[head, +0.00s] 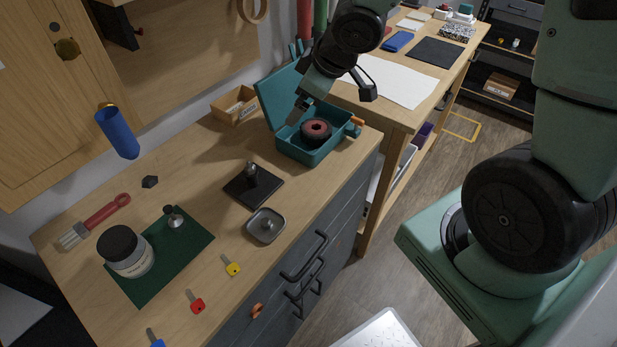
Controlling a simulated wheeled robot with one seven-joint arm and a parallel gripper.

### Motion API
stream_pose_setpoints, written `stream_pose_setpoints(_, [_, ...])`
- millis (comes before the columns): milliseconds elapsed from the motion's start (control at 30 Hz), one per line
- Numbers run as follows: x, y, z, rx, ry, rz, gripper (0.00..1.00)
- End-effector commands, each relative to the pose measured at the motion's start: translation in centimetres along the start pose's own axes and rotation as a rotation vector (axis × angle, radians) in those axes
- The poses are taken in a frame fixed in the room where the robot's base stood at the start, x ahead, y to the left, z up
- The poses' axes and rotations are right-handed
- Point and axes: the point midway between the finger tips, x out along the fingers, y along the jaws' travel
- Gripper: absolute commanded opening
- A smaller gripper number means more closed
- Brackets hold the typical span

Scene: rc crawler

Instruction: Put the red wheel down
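The red wheel (321,127), dark red with a dark centre, shows within the open teal toolbox (307,158) at the back of the workbench. I cannot tell whether it rests on the box floor or is a little above it. My gripper (297,113) points down at the box from above, just left of and behind the wheel. One pale finger shows beside the raised lid; the other finger is not clear. I cannot tell whether the gripper touches the wheel or how far it is open.
The toolbox lid (279,97) stands raised at the back left, close to my gripper. A cardboard tray (236,105) sits to its left. A black stand (253,185) and a small grey dish (265,227) lie in front. Bare bench top shows between them and the box.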

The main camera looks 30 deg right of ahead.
Motion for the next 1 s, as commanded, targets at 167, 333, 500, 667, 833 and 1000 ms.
stream_pose_setpoints(167, [-5.2,-10.9,-0.3,0.020,-0.192,-0.055,0.97])
stream_pose_setpoints(333, [-10.2,-19.5,2.7,0.021,-0.361,-0.171,0.97])
stream_pose_setpoints(500, [-12.9,-23.3,4.7,0.016,-0.449,-0.242,0.97])
stream_pose_setpoints(667, [-13.2,-23.8,5.0,0.018,-0.462,-0.253,0.97])
stream_pose_setpoints(833, [-13.2,-23.7,4.9,0.019,-0.461,-0.252,0.97])
stream_pose_setpoints(1000, [-13.2,-23.7,4.9,0.020,-0.460,-0.251,0.97])
